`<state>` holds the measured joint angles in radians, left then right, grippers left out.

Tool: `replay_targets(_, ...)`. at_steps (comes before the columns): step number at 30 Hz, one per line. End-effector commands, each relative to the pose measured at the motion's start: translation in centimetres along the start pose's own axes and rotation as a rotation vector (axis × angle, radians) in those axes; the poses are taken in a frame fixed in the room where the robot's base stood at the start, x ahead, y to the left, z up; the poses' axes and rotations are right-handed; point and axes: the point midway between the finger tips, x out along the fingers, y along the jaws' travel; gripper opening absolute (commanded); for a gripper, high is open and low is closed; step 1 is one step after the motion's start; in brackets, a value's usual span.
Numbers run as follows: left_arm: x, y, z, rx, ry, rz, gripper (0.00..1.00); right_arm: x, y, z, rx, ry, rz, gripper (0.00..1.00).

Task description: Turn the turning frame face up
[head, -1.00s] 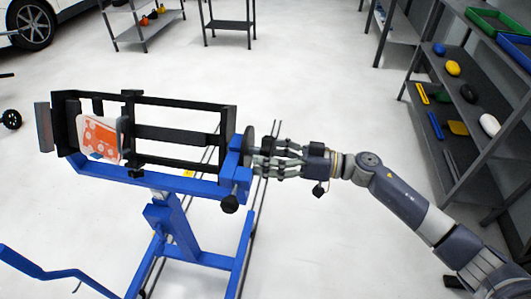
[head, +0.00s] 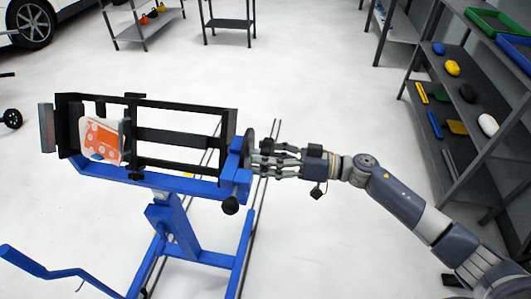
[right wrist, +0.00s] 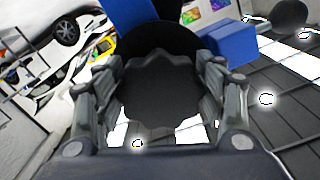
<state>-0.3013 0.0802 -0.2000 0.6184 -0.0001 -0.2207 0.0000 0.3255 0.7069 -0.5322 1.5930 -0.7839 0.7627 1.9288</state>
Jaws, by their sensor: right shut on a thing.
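The turning frame (head: 185,102) is a black rectangular frame on a blue stand (head: 172,222) in the head view. It is tilted, with its open side partly toward me. An orange and white panel (head: 102,139) is clamped at its left part. My right gripper (head: 262,157) is at the frame's right end, shut on a dark scalloped knob. The knob (right wrist: 158,92) fills the space between the fingers in the right wrist view, with a dark disc (right wrist: 160,42) and blue parts behind it. My left gripper is not in view.
A grey shelf rack (head: 465,110) with green and blue trays and small coloured items stands at the right. Smaller shelves (head: 145,25) and a white car (head: 30,22) are at the back.

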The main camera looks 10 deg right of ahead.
Motion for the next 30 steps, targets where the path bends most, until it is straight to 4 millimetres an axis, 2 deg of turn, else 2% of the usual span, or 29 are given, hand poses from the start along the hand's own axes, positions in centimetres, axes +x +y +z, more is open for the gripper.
replay_targets(1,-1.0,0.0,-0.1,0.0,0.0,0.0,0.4,0.0,-0.2,-0.4,0.02,-0.001,0.001,0.21)
replay_targets(12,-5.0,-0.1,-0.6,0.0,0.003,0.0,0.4,0.0,-0.3,-0.5,0.195,-0.002,0.004,0.21)
replay_targets(30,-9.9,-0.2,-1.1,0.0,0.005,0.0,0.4,0.0,-0.4,-0.4,0.494,0.0,0.002,0.21)
